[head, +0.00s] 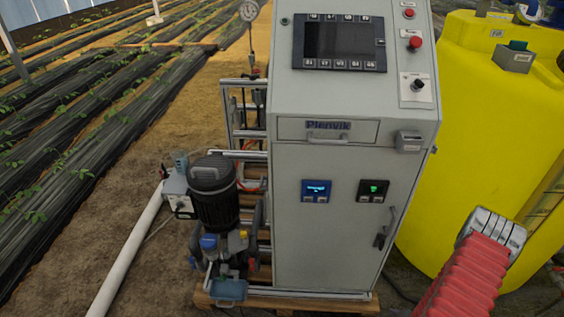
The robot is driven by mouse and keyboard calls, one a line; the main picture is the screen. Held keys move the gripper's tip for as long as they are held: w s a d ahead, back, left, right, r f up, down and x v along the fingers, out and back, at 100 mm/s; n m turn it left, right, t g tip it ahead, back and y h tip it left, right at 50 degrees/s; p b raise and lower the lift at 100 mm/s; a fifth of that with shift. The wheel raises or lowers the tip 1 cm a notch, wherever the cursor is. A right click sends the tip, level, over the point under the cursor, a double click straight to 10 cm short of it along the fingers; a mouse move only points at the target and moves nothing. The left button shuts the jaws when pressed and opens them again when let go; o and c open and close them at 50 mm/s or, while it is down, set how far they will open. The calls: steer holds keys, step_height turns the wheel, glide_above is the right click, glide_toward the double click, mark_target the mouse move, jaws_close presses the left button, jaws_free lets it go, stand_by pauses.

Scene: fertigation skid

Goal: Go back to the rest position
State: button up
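A red ribbed sleeve, which looks like part of my arm, rises from the bottom edge at the lower right in the head view. It ends in a grey ribbed piece that may be my gripper (491,236). No separate fingertips show, so I cannot tell whether it is open or shut. Nothing held is visible. The grey end appears in front of the yellow tank (490,110), to the right of the control cabinet (318,225). I cannot tell its distance from either.
The cabinet stands on a wooden pallet (285,302) and carries a dark screen (339,42) and a red button (415,42). A black pump motor (214,195) stands at its left. A white pipe (128,255) lies on bare soil, with plant rows beyond.

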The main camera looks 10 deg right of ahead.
steer(key=a+r+m+g, duration=0.3)
steer(key=a+r+m, duration=0.1)
steer(key=r, duration=1.1)
steer(key=a+r+m+g, duration=0.3)
steer(key=r+m, duration=0.1)
steer(key=r, duration=1.1)
steer(key=s+a+r+n+t, duration=0.1)
steer(key=a+r+t, duration=0.1)
steer(key=a+r, duration=1)
steer(key=s+a+r+n+t+y, duration=0.1)
steer(key=s+a+r+n+t, duration=0.1)
steer(key=a+r, duration=1.1)
step_height(320, 180, up, 7)
steer(key=shift+s+f+t+y, duration=0.2)
steer(key=shift+t+y, duration=0.1)
steer(key=shift+t, duration=0.5)
